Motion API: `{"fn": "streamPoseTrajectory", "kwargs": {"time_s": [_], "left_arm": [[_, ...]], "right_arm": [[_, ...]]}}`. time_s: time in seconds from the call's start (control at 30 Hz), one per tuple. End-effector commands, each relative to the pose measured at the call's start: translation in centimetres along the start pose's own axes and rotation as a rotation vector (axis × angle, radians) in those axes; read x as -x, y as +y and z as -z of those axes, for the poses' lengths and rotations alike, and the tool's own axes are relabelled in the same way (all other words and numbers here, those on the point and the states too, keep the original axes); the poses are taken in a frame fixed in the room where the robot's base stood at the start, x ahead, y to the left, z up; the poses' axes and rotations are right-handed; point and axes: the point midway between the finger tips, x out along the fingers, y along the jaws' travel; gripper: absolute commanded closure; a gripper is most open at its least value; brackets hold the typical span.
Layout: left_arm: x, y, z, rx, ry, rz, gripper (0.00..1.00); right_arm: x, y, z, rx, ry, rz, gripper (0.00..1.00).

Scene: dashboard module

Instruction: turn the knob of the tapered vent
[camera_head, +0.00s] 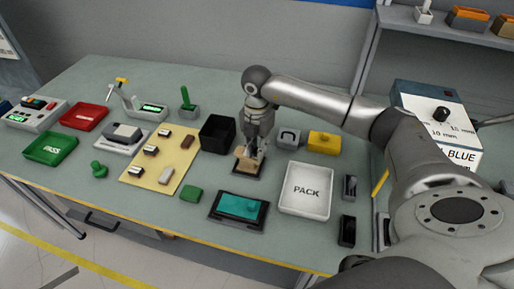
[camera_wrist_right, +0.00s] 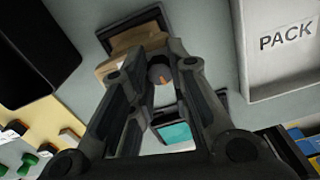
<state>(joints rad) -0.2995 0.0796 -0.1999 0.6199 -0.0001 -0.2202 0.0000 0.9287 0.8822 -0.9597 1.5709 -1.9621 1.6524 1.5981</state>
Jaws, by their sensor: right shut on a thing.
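The tapered vent (camera_head: 244,164) looks like a tan part on a dark base, in the middle of the table in the head view. Its tan body also shows in the right wrist view (camera_wrist_right: 122,46), beyond the fingers. My right gripper (camera_head: 256,151) reaches down on it from above, and its fingers hide part of it. In the right wrist view, the right gripper (camera_wrist_right: 161,62) has its fingertips close together around a small brownish knob (camera_wrist_right: 160,75). It is shut on this knob, though the exact contact is partly hidden. My left gripper is not in view.
A black bin (camera_head: 217,134) stands close left of the vent. A white PACK tray (camera_head: 305,207) lies to the right, and a teal-screened device (camera_head: 239,206) in front. A grey clip block (camera_head: 288,137) and yellow block (camera_head: 323,141) sit behind right.

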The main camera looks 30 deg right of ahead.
Motion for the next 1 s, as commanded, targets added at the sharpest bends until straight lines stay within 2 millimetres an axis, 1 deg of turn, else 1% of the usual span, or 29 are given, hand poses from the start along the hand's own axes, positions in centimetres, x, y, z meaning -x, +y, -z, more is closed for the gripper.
{"fn": "streamPoseTrajectory", "kwargs": {"time_s": [0.3,0.77,0.8,0.93,0.97,1.0], "left_arm": [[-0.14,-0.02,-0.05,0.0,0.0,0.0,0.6],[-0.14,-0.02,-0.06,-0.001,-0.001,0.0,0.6],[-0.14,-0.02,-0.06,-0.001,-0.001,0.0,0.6],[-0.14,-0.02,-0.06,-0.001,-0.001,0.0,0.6],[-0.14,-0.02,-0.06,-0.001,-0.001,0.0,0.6],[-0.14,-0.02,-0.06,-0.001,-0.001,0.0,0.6]], "right_arm": [[0.06,0.06,-0.01,-0.085,-0.001,-0.002,1.0],[0.06,0.05,0.0,-0.093,-0.001,-0.002,1.0],[0.06,0.05,-0.01,-0.093,-0.001,-0.002,0.77],[0.06,0.05,0.0,-0.093,-0.001,-0.002,0.6],[0.05,0.05,0.0,-0.093,-0.001,-0.001,0.58],[0.05,0.04,0.0,-0.093,0.0,-0.001,0.58]]}}
